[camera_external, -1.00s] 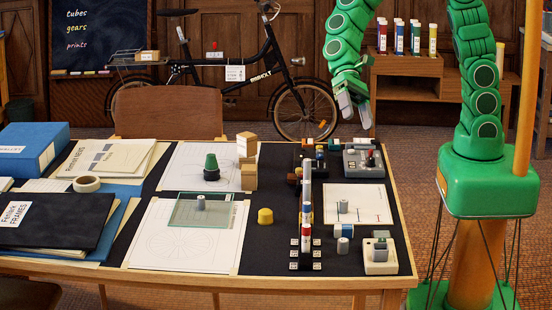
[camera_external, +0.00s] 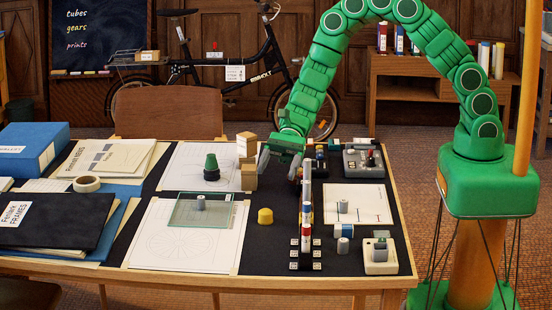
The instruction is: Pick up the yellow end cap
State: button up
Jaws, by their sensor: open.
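The yellow end cap (camera_external: 265,216) stands on the dark mat in the middle of the table, apart from the things around it. My gripper (camera_external: 280,166) hangs from my green arm over the table, behind and above the cap in the picture. Its fingers point down and are open. I see nothing held between them. The gripper is close to the wooden blocks on its left and to the rack on its right; whether it touches them I cannot tell.
Wooden blocks (camera_external: 249,178) are stacked left of my gripper. A tall upright rack with coloured tubes (camera_external: 306,215) stands right of the cap. A glass plate (camera_external: 185,212) with a grey piece lies to the left. Bare mat surrounds the cap.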

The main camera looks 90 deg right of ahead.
aim_at(266, 210)
jog(key=shift+w+d+f+m+t+h, duration=0.15)
jog(key=shift+w+d+f+m, duration=0.2)
jog(key=shift+f, duration=1.3)
jog(key=shift+w+d+f+m+t+h, duration=0.1)
jog(key=shift+w+d+f+m+t, duration=0.25)
jog(key=shift+f, duration=1.25)
jog(key=shift+w+d+f+m+h, duration=0.15)
jog(key=shift+w+f+m, duration=0.3)
jog(key=shift+f, duration=2.1)
jog(key=shift+x, duration=1.05)
jog(key=shift+w+a, duration=0.1)
jog(key=shift+a, duration=0.3)
jog(key=shift+c, duration=0.2)
jog(key=c, duration=1)
jog(key=shift+r, duration=0.15)
jog(key=shift+c, duration=0.2)
